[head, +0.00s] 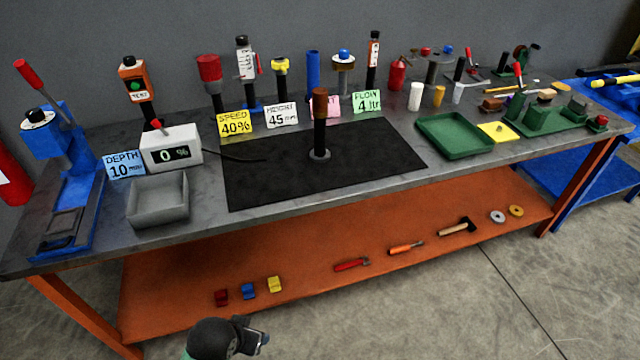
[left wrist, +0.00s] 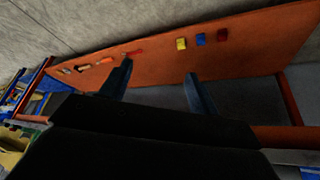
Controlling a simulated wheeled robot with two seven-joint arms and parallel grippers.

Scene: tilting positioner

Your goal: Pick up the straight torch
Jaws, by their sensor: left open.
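An upright rod with a black lower shaft and a brown head (head: 320,105) stands in a small grey ring on the black mat (head: 265,170). It may be the straight torch, but I cannot tell for sure, as several other upright tools stand along the back of the bench. My left gripper (head: 252,337) is low at the front, below the bench top and well apart from the rod. In the left wrist view my left gripper (left wrist: 157,88) is open, with nothing between its fingers. My right gripper is not in view.
A grey tray (head: 158,222), a white readout box (head: 185,158) and a blue press (head: 70,200) stand on the left of the bench. A green tray (head: 455,153) lies on the right. The orange lower shelf (head: 330,275) juts out below with small blocks and tools.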

